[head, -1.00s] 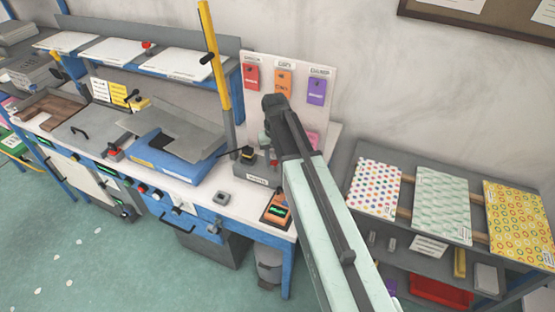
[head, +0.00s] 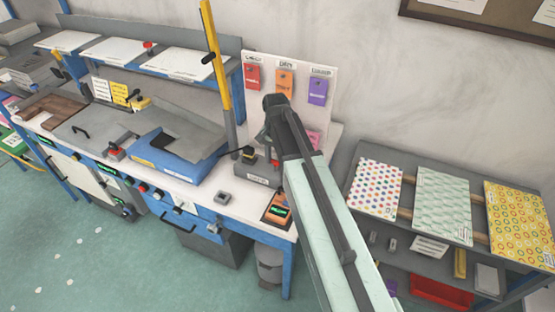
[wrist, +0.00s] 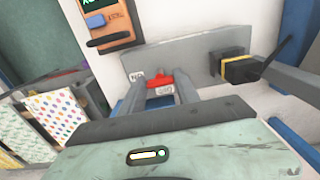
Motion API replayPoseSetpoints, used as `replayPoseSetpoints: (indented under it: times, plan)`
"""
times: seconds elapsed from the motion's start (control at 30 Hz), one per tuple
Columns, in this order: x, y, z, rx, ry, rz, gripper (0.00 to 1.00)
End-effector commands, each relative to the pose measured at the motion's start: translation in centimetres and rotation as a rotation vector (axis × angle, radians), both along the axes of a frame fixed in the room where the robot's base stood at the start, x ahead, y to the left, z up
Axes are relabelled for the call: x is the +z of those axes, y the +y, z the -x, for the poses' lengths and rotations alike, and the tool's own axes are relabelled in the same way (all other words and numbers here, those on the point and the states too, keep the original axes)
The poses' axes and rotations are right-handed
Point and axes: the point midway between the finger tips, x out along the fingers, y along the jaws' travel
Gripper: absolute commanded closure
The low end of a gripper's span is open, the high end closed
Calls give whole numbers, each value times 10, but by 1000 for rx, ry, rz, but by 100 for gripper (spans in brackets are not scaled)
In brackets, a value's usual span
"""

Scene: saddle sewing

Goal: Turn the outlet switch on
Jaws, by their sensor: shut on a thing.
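The outlet switch appears as a small red piece (wrist: 155,80) on a grey block (wrist: 190,52) in the wrist view, with small white labels beside it. My gripper (wrist: 160,88) reaches it with its two grey fingers, one on each side, and is shut on it. The fingers cover part of the switch, so its on or off position cannot be told. In the head view the grey block (head: 257,176) stands at the right end of the white bench, and my arm hides the fingertips and most of the switch.
A black piece with a yellow band (wrist: 236,66) sits beside the switch. An orange device with a green display (head: 277,209) lies near the bench's front corner. A board with coloured tags (head: 297,64) stands behind. A shelf with patterned sheets (head: 443,205) is at right.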

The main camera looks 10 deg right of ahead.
Motion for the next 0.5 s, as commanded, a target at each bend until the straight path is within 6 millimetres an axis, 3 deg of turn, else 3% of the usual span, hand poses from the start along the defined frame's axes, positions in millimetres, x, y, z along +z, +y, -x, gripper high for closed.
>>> replayPoseSetpoints:
  times: [0.47,0.5]
  plan:
    - [0,-3,-2,-17,-7,4,100]
    - [0,-3,-2,-17,-6,5,59]
